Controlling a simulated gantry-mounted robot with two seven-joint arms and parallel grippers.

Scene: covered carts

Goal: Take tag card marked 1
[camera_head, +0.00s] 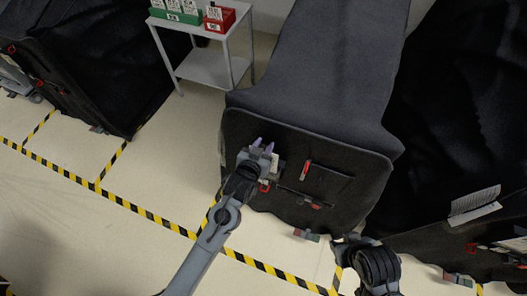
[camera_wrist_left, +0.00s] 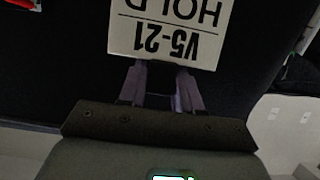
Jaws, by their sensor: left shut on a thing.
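A white card (camera_wrist_left: 165,30) fills the top middle of the left wrist view, its print upside down and reading "HOLD" and "V5-21". The upper part of the card is cut off, and I see no mark 1 on it. My left gripper (camera_head: 262,147) is in front of the dark cover of the middle cart. Its two purple fingers (camera_wrist_left: 160,82) are shut on the card's near edge in the left wrist view. Part of my right arm shows at the bottom right of the head view, but its fingertips cannot be made out.
The covered cart (camera_head: 240,125) has a red item (camera_head: 305,170) on its front. A white side table (camera_head: 205,68) at the back bears a green box (camera_head: 178,19) and a red box (camera_head: 220,20) with cards. White sheets (camera_head: 474,205) are on the right cart. Striped tape (camera_head: 150,215) crosses the open floor.

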